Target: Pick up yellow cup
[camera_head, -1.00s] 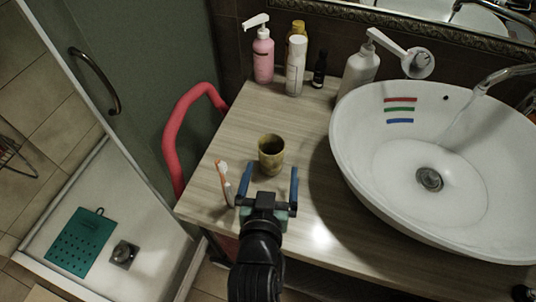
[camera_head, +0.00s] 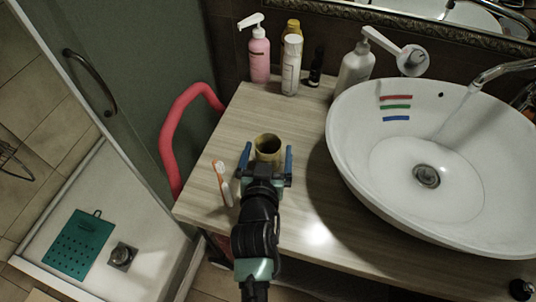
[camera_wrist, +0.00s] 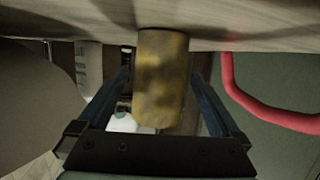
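The yellow cup (camera_head: 267,146) is a mottled yellow-brown cup standing upright on the wooden counter, left of the basin. My gripper (camera_head: 265,160) is open, with one blue finger on each side of the cup. The gripper body hides the cup's lower part in the head view. In the wrist view the cup (camera_wrist: 161,80) sits between the two spread fingers (camera_wrist: 163,100), with a gap visible on both sides. The wrist picture shows the counter at the top.
An orange and white toothbrush (camera_head: 221,183) is just left of my gripper. The white basin (camera_head: 350,180) stands to the right with its tap running. Several bottles, including a pink pump bottle (camera_head: 259,58), stand at the back. A red rail (camera_head: 171,125) runs along the counter's left side.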

